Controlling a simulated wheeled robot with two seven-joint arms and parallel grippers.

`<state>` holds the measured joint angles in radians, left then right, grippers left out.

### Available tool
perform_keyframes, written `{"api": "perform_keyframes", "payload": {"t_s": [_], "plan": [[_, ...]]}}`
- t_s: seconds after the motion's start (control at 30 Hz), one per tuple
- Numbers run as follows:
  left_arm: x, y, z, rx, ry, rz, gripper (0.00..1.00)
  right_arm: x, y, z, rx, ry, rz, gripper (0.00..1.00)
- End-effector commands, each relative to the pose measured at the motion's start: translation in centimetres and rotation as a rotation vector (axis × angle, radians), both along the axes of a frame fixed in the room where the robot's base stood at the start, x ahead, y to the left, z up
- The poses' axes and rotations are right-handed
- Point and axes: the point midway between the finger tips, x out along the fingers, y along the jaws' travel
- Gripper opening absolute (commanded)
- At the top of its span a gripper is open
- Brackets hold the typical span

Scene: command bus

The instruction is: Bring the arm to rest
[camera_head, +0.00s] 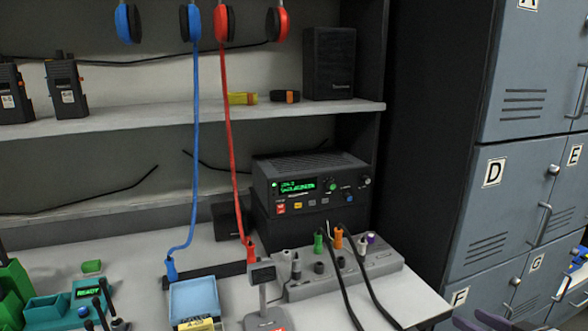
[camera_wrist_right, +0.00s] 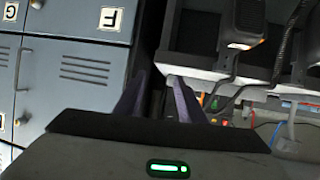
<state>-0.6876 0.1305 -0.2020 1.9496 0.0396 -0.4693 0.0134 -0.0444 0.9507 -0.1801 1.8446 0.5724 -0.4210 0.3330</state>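My right gripper (camera_head: 475,322) shows only as purple fingertips at the bottom edge of the head view, low and in front of the lockers, right of the desk. In the right wrist view its two purple fingers (camera_wrist_right: 158,98) stand apart with nothing between them, so it is open and empty. That view is rotated, with the lockers on the left and dark equipment at upper right. The rest of my right arm is hidden below the head view. My left gripper is not in view.
A desk holds a radio unit (camera_head: 310,185), a socket block (camera_head: 350,274) with plugged cables, a microphone stand (camera_head: 264,295) and a blue tray (camera_head: 193,300). Red and blue cords hang from headsets above. Grey lockers (camera_head: 500,190) stand at the right.

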Motion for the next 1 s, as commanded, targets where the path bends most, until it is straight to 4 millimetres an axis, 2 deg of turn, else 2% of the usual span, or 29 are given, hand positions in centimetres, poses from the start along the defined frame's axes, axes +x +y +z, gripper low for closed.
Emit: {"api": "perform_keyframes", "payload": {"t_s": [0.03,0.1,0.2,0.4,0.6,0.63,0.87,1.0], "plan": [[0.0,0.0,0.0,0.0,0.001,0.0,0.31,-2.3,0.1,-3.4,-0.07,0.053,0.024,0.36],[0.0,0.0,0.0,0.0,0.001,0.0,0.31,-5.5,0.1,-7.4,-0.183,0.115,0.069,0.36],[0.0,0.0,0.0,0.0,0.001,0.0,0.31,-10.2,0.1,-12.0,-0.327,0.192,0.141,0.36],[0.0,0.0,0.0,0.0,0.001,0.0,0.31,-18.0,0.2,-17.9,-0.531,0.301,0.28,0.36],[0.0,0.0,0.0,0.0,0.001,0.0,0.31,-25.2,0.3,-21.5,-0.685,0.385,0.42,0.36],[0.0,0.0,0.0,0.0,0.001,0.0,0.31,-25.9,0.6,-21.9,-0.692,0.391,0.429,0.36],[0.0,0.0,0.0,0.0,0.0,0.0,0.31,-26.5,6.2,-23.3,-0.48,0.386,0.307,0.36],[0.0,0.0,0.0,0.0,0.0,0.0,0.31,-27.0,10.4,-23.9,-0.334,0.387,0.23,0.36]]}}
